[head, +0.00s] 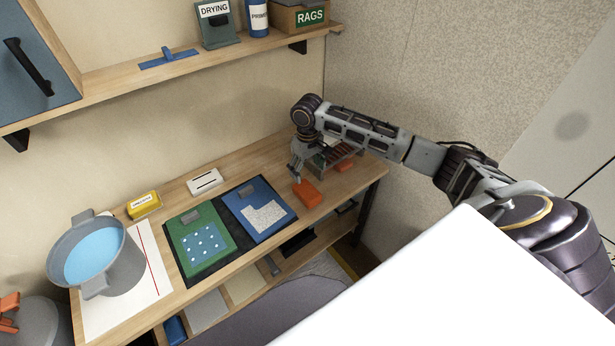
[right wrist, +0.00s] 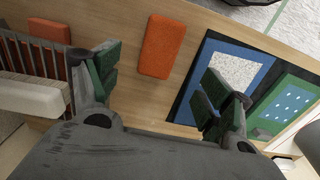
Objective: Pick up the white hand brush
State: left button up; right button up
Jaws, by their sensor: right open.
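My right gripper (head: 297,174) is open and empty, pointing down over the right end of the workbench, just beside an orange block (head: 307,194). In the right wrist view the open fingers (right wrist: 160,85) are wide apart, with the orange block (right wrist: 161,47) lying beyond the gap between them. A pale cream-white bar (right wrist: 32,98) lies by a wire rack at the left of that view, outside the fingers; it may be the white hand brush, but I cannot tell. In the head view the arm mostly hides that spot. My left gripper is not in view.
The wire rack (head: 342,156) stands at the bench's right end with orange pieces by it. A black tray (head: 180,262) holds green and blue panels. A white box (head: 205,182), a yellow box (head: 143,204) and a grey bucket (head: 128,272) stand further left. A shelf (head: 110,90) runs above.

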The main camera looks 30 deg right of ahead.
aim_at(332, 141)
jog(key=z, duration=1.25)
